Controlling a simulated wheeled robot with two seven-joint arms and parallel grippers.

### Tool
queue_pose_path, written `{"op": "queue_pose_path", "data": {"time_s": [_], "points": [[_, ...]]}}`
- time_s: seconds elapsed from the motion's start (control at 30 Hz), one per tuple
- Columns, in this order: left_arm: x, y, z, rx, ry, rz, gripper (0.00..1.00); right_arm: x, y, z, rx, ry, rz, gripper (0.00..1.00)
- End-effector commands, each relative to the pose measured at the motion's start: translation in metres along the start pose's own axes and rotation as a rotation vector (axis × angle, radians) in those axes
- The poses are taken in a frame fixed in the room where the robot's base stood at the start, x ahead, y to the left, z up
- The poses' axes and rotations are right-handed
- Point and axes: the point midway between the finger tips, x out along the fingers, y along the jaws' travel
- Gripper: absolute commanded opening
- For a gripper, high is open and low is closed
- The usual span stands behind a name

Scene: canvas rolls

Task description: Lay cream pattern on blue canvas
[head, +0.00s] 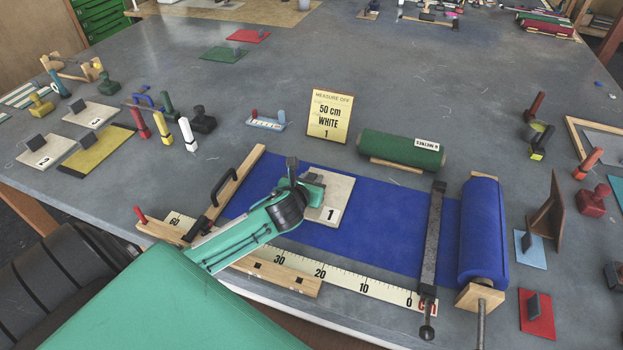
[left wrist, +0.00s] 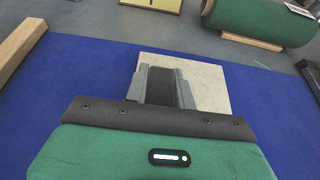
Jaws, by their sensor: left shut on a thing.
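The cream pattern (head: 332,207), a pale square plate marked 1, is over the blue canvas (head: 385,237). It looks flat, but I cannot tell whether it touches the cloth or is just above it. My left gripper (head: 303,182) is over the pattern's left part, shut on its handle, which the fingers mostly hide. In the left wrist view the pattern (left wrist: 212,88) shows around and beyond the fingers (left wrist: 165,88), with blue canvas (left wrist: 80,90) on both sides. The canvas runs from its roll (head: 482,230) at the right. My right gripper is not in view.
A wooden bar with a black handle (head: 222,185) lies at the canvas's left end. A dark metal bar (head: 432,235) crosses it near the roll. A ruler (head: 345,280) runs along the front. A green roll (head: 400,149) and a "50 cm WHITE 1" card (head: 330,116) stand behind.

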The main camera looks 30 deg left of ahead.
Motion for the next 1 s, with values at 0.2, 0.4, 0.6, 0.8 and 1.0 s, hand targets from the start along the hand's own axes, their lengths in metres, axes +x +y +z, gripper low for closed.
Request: {"op": "queue_pose_path", "data": {"time_s": [0.2,0.4,0.6,0.8,1.0], "points": [[0.001,0.0,-0.002,-0.001,0.0,0.0,0.41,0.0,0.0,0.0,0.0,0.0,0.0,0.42],[0.001,0.0,-0.002,-0.001,0.0,0.0,0.47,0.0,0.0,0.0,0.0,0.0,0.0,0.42],[-0.002,0.0,0.0,0.0,0.001,0.0,0.47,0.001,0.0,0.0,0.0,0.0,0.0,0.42],[-0.029,0.0,-0.001,0.003,0.001,-0.002,0.47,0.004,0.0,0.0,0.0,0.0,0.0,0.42],[-0.069,0.0,-0.001,0.002,0.0,-0.003,0.47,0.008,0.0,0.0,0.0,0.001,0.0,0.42]]}}
